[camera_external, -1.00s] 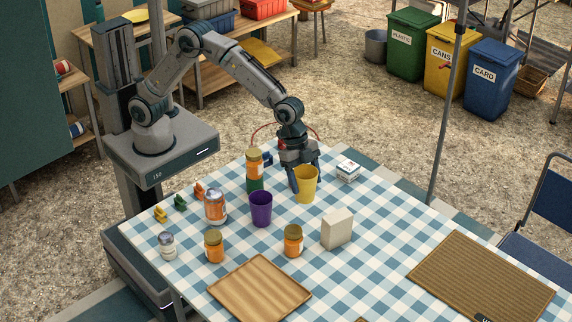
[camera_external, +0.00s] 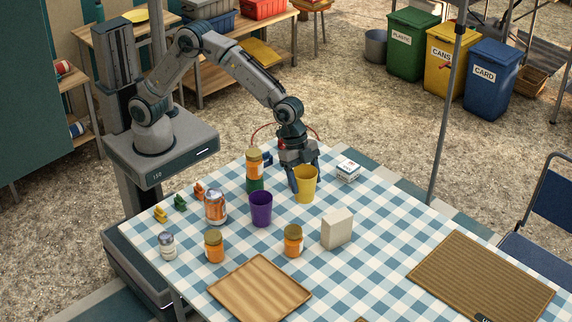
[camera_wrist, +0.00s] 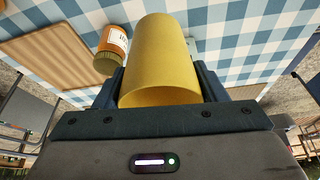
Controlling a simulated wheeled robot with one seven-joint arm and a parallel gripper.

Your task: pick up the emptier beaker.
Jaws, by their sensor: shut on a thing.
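A yellow beaker (camera_external: 305,185) stands upright on the checked tablecloth, or only just above it; I cannot tell which. My gripper (camera_external: 304,180) is shut on it from above, and in the wrist view the beaker (camera_wrist: 160,60) fills the space between the two fingers. A purple beaker (camera_external: 261,208) stands upright on the cloth, to the left of and nearer than the yellow one. The contents of both beakers cannot be made out.
A jar with a green base (camera_external: 254,170) stands close left of my gripper, and a small white box (camera_external: 347,171) to its right. A can (camera_external: 215,207), orange jars (camera_external: 293,241), a pale block (camera_external: 337,229) and a wooden board (camera_external: 260,290) lie nearer.

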